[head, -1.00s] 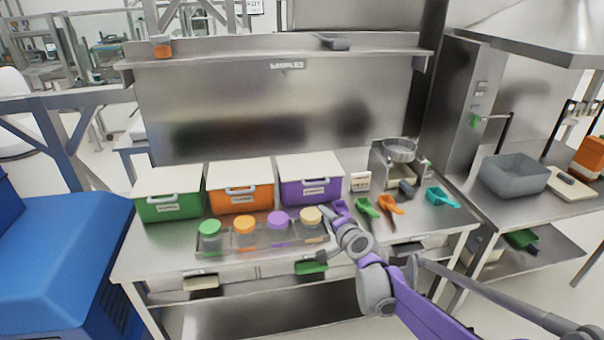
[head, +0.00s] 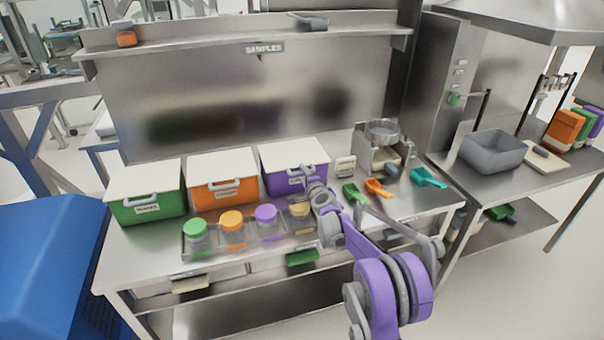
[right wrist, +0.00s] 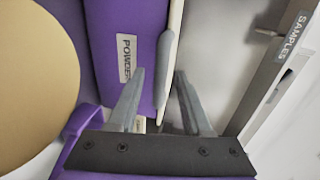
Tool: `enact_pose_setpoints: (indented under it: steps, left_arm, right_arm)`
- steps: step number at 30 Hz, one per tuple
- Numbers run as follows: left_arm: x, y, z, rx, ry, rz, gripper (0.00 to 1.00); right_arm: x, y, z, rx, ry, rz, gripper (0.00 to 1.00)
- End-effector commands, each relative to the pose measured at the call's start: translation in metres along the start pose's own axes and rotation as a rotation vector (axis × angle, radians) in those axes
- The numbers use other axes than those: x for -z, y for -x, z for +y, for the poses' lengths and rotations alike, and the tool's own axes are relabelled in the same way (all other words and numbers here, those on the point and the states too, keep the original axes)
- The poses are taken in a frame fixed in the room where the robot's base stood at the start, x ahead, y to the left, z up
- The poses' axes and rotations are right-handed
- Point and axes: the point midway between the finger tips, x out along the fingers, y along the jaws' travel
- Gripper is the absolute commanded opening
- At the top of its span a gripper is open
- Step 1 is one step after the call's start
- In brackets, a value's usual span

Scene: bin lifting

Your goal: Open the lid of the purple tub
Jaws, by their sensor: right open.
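The purple tub (head: 274,185) stands on the steel table, right of the orange tub. Its white lid (head: 293,152) lies shut on top. A grey handle sits at its front, partly hidden by my right gripper (head: 310,175) in the head view. In the right wrist view, the tub (right wrist: 108,25) shows its label, the pale lid edge (right wrist: 176,22) and the grey handle (right wrist: 163,68). My right gripper (right wrist: 160,73) is open, with the handle appearing between its fingertips; I cannot tell whether they touch it. My left gripper is not in view.
A tray (head: 250,246) of jars with coloured lids stands in front of the tubs; the tan jar lid (right wrist: 35,75) is close to my right gripper. Green (head: 355,193), orange (head: 377,187) and teal (head: 428,178) scoops lie to the right. An overhead shelf (head: 240,36) runs behind.

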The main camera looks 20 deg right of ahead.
Motion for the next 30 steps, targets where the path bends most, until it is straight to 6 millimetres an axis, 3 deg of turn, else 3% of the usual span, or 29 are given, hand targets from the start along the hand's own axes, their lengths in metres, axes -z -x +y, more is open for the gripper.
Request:
enact_pose_setpoints:
  steps: [6,14,23,30]
  left_arm:
    - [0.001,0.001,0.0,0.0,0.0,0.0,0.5]
    - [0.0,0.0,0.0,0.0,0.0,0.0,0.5]
    - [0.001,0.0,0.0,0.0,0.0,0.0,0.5]
    - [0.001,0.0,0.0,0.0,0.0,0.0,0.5]
  right_arm:
    - [0.0,-0.016,0.0,0.0,-0.001,0.0,0.49]
    - [0.0,-0.017,0.0,0.0,-0.001,-0.001,0.49]
    - [0.0,-0.017,0.0,0.0,0.0,-0.001,0.0]
    - [0.0,-0.017,0.0,0.0,0.0,-0.001,0.0]
